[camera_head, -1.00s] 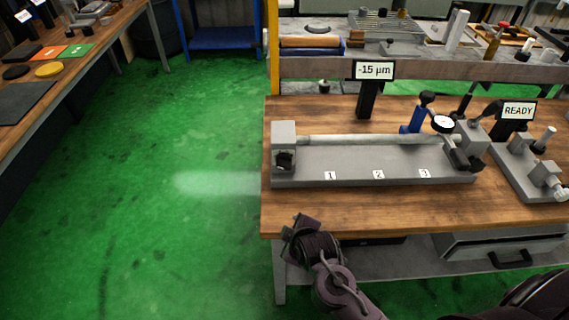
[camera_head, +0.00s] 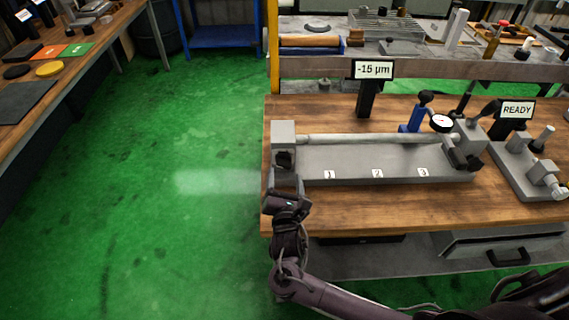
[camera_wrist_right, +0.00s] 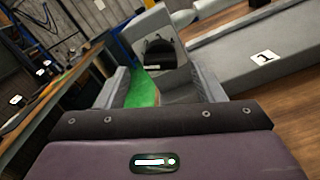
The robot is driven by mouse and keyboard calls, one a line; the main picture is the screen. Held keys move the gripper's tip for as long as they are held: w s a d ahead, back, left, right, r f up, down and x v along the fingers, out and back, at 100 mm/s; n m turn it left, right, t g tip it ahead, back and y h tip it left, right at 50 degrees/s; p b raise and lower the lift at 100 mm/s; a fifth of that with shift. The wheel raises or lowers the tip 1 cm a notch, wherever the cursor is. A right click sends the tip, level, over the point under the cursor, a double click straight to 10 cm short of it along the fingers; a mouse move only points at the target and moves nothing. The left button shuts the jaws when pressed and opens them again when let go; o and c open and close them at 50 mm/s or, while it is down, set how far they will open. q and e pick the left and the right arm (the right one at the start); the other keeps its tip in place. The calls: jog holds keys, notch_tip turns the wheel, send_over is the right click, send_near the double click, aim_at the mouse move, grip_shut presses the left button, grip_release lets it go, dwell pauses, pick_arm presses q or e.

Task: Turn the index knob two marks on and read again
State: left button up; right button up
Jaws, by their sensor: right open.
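The dark index knob (camera_head: 284,160) is on the front of the grey headstock block (camera_head: 284,133) at the left end of the grinder bed. My right gripper (camera_head: 286,180) is just in front of and below the knob in the head view. In the right wrist view the knob (camera_wrist_right: 160,50) shows beyond and between the two open fingers (camera_wrist_right: 160,85); contact cannot be told. A long bar (camera_head: 380,139) runs from the headstock to the tailstock (camera_head: 467,140). The dial gauge (camera_head: 442,122) stands near its right end. The display (camera_head: 374,70) reads -15 µm. My left gripper is not in view.
The bed (camera_head: 400,162) carries labels 1, 2 and 3. A READY sign (camera_head: 517,110) and another fixture (camera_head: 530,170) stand at the right. The wooden bench top (camera_head: 400,208) is clear in front of the bed. Green floor is open at the left.

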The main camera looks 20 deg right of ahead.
aim_at(284, 167)
jog(key=x, duration=0.5)
jog(key=shift+w, duration=0.3)
jog(key=shift+d, duration=0.1)
jog(key=c, duration=0.9)
jog(key=shift+c, duration=0.2)
